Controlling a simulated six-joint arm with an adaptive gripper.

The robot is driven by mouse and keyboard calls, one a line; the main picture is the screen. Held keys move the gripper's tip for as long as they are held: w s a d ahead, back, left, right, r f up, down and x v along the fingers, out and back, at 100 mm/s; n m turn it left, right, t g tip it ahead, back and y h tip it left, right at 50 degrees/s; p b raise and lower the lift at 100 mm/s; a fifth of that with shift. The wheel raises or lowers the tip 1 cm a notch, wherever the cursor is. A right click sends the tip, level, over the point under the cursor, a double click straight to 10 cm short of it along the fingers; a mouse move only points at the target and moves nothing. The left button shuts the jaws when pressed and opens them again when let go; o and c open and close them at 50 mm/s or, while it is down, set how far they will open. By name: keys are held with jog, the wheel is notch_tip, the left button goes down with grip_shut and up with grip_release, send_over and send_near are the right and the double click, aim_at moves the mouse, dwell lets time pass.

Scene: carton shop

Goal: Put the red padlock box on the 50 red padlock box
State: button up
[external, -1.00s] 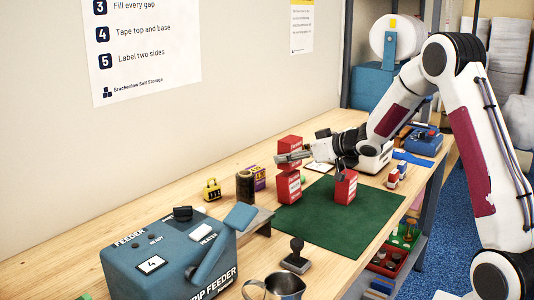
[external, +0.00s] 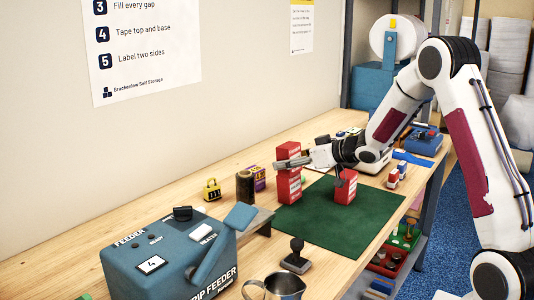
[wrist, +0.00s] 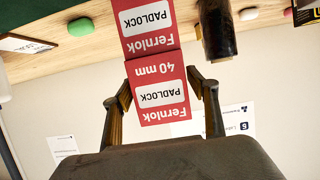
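A red Fernlok padlock box (external: 289,151) marked 40 mm is held between the fingers of my gripper (external: 292,163). In the wrist view, the held box (wrist: 160,95) has a finger against each side. Another red padlock box (external: 288,188) stands upright on the green mat's left edge, directly under the held one. In the wrist view this lower box (wrist: 146,20) meets the held box's edge, slightly turned; its size mark is out of frame. A third red box (external: 346,187) stands on the mat to the right; its print is too small to read.
The green mat (external: 325,228) is clear in front. A dark cylinder (external: 244,187), a purple-and-yellow box (external: 259,177) and a yellow padlock (external: 211,189) stand left of the stack. The blue feeder (external: 165,255), a stamp (external: 296,257) and a metal jug (external: 278,287) are nearer the camera.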

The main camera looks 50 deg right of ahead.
dwell(0.4)
jog(key=shift+r, duration=0.45)
jog(key=shift+s+r, duration=0.15)
jog(key=v, duration=1.1)
jog(key=shift+s, duration=0.35)
